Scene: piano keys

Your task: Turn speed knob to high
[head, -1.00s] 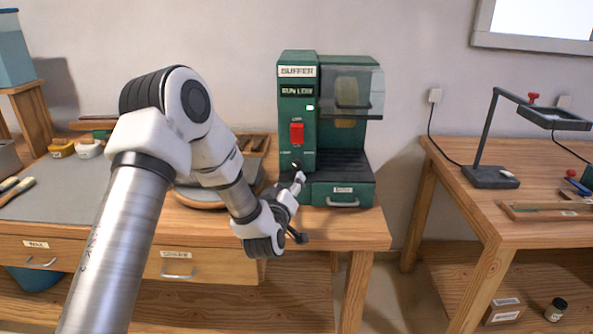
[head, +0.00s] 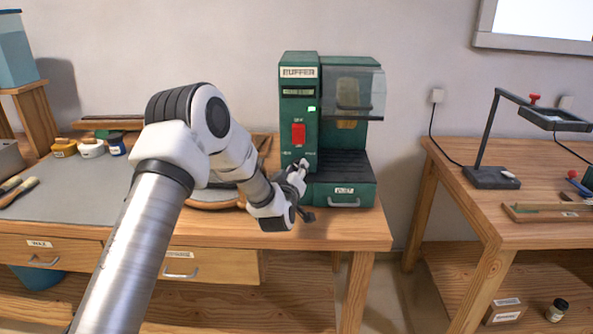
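The green buffer machine (head: 329,66) stands at the back of the left workbench. Its front panel has a small display (head: 298,92), a lit green light (head: 311,109) and a red switch (head: 298,134). Small labels sit below the switch. The speed knob is hidden behind my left gripper (head: 303,166), whose tip is at the lower part of the panel. I cannot tell whether it touches or grips the knob, or whether its fingers are open. My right gripper is not in view.
The machine has a clear shield (head: 357,94) on its right side and a drawer (head: 344,193) below. The workbench (head: 340,230) is clear in front of the machine. A second table (head: 450,165) with a lamp stands to the right, across a gap.

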